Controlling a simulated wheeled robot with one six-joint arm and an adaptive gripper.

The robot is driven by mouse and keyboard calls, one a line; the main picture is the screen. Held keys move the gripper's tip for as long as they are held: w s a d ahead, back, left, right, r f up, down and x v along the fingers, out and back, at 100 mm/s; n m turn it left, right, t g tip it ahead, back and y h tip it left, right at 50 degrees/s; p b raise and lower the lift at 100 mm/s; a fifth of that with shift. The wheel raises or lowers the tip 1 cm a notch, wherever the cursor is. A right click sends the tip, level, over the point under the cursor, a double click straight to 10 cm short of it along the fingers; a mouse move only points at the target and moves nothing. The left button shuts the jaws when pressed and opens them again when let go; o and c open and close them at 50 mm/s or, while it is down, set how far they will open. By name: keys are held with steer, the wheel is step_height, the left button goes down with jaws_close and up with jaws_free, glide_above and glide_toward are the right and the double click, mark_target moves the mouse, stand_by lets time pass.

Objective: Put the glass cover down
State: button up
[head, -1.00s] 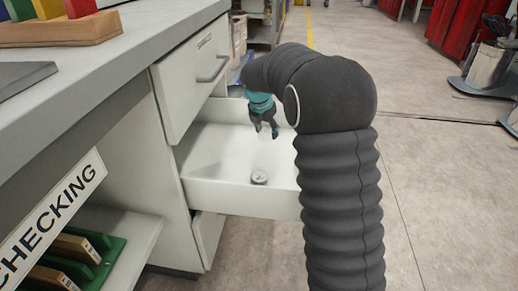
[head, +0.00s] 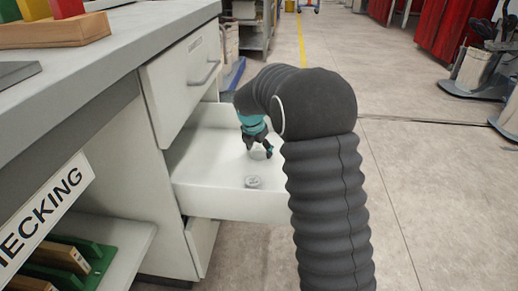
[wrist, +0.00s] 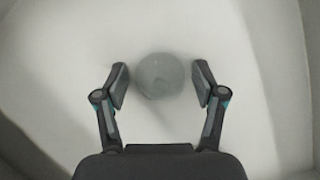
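A round, translucent glass disc, seemingly the glass cover (wrist: 160,76), shows in the wrist view over the pale drawer floor, between my two fingers. A visible gap separates it from each finger. My gripper (wrist: 160,88) is open. In the head view my gripper (head: 258,152) points down inside the open white drawer (head: 225,205). A small round object with a pale face (head: 253,182) lies on the drawer floor nearer the front in the head view. I cannot tell whether it is the same thing as the disc.
A closed upper drawer (head: 185,75) with a handle is above the open one. The grey worktop (head: 100,60) is at left, with coloured blocks on a wooden stand (head: 55,28). A lower shelf (head: 110,245) holds green and wooden pieces.

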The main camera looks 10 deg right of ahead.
steer(key=shift+r, duration=0.1)
steer(key=p+v, duration=0.2)
steer(key=v, duration=1)
steer(key=s+d+r+m, duration=0.2)
steer(key=s+r+m, duration=0.4)
steer(key=s, duration=0.4)
steer(key=s+f+m+t+y, duration=0.2)
steer(key=s+f+m, duration=0.1)
steer(key=s+m, duration=1.8)
steer(key=s, duration=0.6)
steer(key=shift+s+d+f+t, duration=0.15)
steer(key=shift+d+f+t, duration=0.1)
steer(key=shift+t, duration=0.05)
